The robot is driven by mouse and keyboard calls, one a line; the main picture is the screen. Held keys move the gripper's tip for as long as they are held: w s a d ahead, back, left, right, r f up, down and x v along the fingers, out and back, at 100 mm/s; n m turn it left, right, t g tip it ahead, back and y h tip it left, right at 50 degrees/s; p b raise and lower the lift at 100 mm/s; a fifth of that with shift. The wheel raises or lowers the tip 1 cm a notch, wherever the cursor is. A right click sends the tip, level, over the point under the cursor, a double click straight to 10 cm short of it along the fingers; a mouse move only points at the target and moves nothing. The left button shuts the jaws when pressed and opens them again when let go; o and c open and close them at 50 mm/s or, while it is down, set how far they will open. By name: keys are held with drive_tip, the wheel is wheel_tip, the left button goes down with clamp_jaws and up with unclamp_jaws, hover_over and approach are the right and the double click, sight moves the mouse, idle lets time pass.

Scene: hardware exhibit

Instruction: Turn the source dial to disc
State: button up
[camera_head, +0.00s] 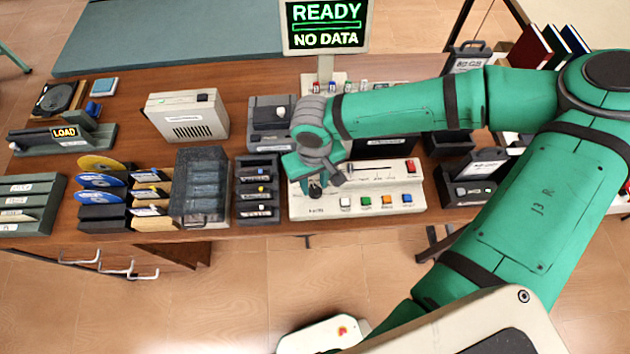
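A cream console (375,203) stands at the front edge of the table. It has a slider, a red button at its upper right and a row of small coloured buttons. My gripper (322,184) is low over the console's left part, pointing down. A small dark knob (315,191), which may be the source dial, shows just below the fingers. The gripper and wrist cover most of it, so its setting, its label and whether I touch it cannot be told. Whether the fingers are apart or shut is also unclear.
A screen (325,25) behind the console reads READY, NO DATA. A dark drawer unit (257,212) stands close on the console's left. Disc racks (104,212) and a beige box (187,118) are further left. A dark device (471,192) is to the right.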

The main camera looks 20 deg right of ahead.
drive_tip(key=shift+f, duration=0.15)
clamp_jaws()
drive_tip(key=shift+d, duration=0.1)
